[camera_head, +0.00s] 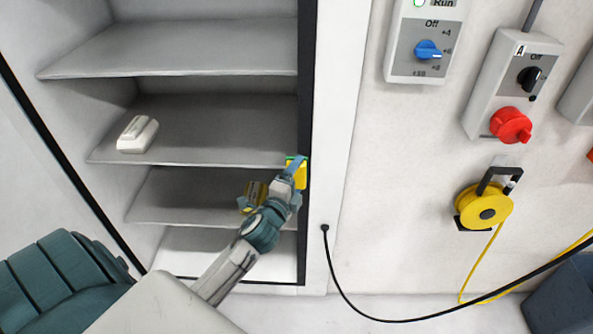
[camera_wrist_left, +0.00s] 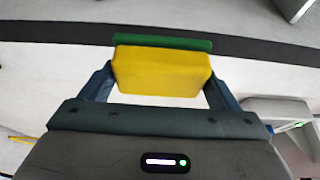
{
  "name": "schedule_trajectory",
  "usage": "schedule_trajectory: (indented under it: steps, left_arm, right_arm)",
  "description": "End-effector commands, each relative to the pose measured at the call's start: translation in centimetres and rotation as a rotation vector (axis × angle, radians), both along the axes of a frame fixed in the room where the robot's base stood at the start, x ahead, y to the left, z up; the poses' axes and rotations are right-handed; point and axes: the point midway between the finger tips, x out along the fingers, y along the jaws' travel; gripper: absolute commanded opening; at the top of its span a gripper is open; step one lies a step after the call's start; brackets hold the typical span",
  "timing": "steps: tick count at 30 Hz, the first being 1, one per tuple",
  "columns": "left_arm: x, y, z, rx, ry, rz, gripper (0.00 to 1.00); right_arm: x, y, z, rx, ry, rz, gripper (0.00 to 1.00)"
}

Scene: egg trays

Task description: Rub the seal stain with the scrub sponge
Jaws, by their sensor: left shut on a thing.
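My left gripper (camera_head: 295,170) is shut on the scrub sponge (camera_head: 300,176), at the right edge of the open cabinet. In the left wrist view the sponge (camera_wrist_left: 162,72) is a yellow block with a green scrub layer (camera_wrist_left: 160,41) on its far side, between the two fingers of the gripper (camera_wrist_left: 158,85). The dark seal (camera_head: 307,70) runs down the cabinet's right edge, and the green layer is right by it. I cannot tell whether they touch. The seal also crosses the top of the left wrist view (camera_wrist_left: 50,34). No stain shows on its visible parts. My right gripper is not in view.
A white block-like object (camera_head: 137,134) lies on a middle shelf (camera_head: 220,125). A yellow-brown object (camera_head: 252,196) shows beside my left arm. On the right wall are control boxes (camera_head: 426,68), a red knob (camera_head: 511,125), a yellow reel (camera_head: 484,207) and a hanging black cable (camera_head: 345,297).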

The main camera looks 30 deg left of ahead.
Motion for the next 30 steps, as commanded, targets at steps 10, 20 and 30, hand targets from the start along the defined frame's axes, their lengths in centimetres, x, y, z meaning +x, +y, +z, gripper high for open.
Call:
schedule_trajectory:
  steps: [10,20,30]
  left_arm:
    - [-0.4,-0.2,0.0,0.000,-0.001,0.000,0.65]
    - [-2.0,-1.2,0.1,-0.001,0.000,0.000,0.65]
    - [-2.9,-1.8,0.0,0.001,-0.001,0.000,0.65]
  right_arm:
    - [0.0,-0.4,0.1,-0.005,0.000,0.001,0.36]
    - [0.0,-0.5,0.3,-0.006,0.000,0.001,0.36]
    - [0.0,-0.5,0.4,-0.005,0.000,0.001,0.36]
